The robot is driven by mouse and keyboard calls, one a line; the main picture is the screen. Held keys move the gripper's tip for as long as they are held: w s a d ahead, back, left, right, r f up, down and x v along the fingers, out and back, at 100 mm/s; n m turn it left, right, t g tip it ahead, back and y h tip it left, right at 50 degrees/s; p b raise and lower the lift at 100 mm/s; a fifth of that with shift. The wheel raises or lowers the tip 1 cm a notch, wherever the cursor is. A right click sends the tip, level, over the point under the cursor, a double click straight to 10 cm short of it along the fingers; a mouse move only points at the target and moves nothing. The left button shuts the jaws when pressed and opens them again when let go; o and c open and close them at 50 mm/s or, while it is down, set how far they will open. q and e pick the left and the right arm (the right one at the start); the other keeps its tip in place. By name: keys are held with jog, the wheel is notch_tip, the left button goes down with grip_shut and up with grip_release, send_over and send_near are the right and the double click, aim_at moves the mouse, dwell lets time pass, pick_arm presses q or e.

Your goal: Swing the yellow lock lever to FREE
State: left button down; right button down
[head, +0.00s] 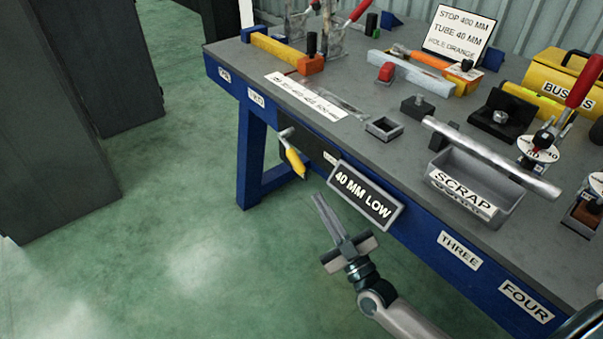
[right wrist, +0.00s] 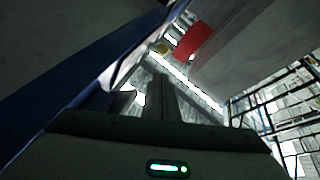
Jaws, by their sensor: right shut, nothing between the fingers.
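The yellow lock lever (head: 294,159) hangs at the front edge of the workbench, on a pale pivot, with its yellow grip slanting down. A small label beside it is partly hidden and I cannot read FREE on it. My right gripper (head: 321,205) is shut and empty, its fingers pointing up and left. In the picture it is below and to the right of the lever, apart from it. The right wrist view shows my shut fingers (right wrist: 162,95) and a small yellow round shape that I cannot identify. My left gripper is not in view.
The blue-edged workbench (head: 365,150) carries a scrap bin (head: 480,192), a metal tube (head: 490,158) and several fixtures. Green floor lies clear to the left; dark cabinets (head: 60,130) stand beyond.

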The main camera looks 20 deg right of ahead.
aim_at(302, 171)
jog(key=shift+w, duration=0.1)
jog(key=shift+x, duration=4.95)
